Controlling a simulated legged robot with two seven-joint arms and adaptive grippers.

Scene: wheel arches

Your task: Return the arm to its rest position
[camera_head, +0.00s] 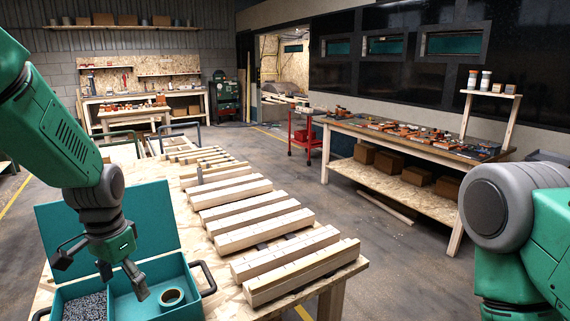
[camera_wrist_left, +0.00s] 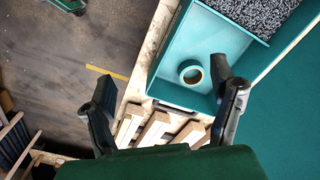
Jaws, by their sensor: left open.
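My left gripper (camera_head: 104,266) is open and empty. It hangs above the teal toolbox (camera_head: 187,277) at the table's near left. Its open fingers (camera_wrist_left: 165,100) also show in the left wrist view, with the toolbox's teal compartment (camera_wrist_left: 183,45) beyond them. A roll of tape (camera_head: 171,297) lies in that compartment; it also shows in the left wrist view (camera_wrist_left: 191,73). The compartment on the left of the box holds many small grey pieces (camera_head: 86,307). My right arm shows at the right edge, but its gripper is out of view.
Several slotted wooden beams (camera_head: 262,218) lie in a row on the wooden table (camera_head: 237,291) beside the toolbox. The open lid (camera_head: 150,215) stands up behind the box. A workbench with tools (camera_head: 345,127) stands at the right.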

